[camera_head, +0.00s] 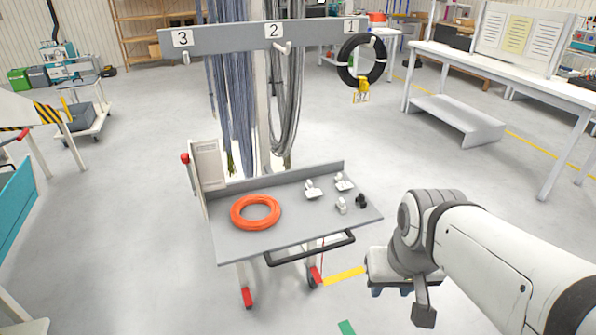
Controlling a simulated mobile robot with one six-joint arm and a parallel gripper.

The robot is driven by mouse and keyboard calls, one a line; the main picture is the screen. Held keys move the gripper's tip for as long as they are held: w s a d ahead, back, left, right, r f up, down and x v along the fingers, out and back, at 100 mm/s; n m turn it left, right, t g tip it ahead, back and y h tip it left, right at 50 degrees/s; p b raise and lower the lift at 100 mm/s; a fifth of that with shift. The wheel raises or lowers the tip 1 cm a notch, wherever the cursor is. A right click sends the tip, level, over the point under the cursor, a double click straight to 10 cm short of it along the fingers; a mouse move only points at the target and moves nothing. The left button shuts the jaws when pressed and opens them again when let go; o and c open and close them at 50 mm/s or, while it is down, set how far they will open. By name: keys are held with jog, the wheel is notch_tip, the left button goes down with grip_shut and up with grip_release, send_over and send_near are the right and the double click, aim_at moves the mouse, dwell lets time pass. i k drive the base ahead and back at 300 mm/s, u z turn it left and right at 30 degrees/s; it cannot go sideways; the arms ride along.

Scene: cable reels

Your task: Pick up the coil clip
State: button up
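Several small pieces lie on the right half of the grey cart top: two white clip-like pieces with flat bases, one near the middle (312,190) and one by the back rim (344,182), a small white piece (342,206) and a small black piece (361,201). They are too small for me to tell for sure which is the coil clip. An orange coil (256,212) lies flat on the left half. My gripper (390,291) is right of the cart, apart from these pieces. Its fingers point down and are partly hidden, so its opening is unclear.
The cart top (285,235) has a low back rim and a black front handle (312,249). A rail (225,41) with hooks numbered 1 to 3 stands behind; a black coil (346,75) with a yellow end hangs at 1. A white table (480,62) stands back right.

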aim_at(341, 204)
jog(key=u, duration=0.05)
jog(key=i, duration=1)
jog(key=u, duration=0.05)
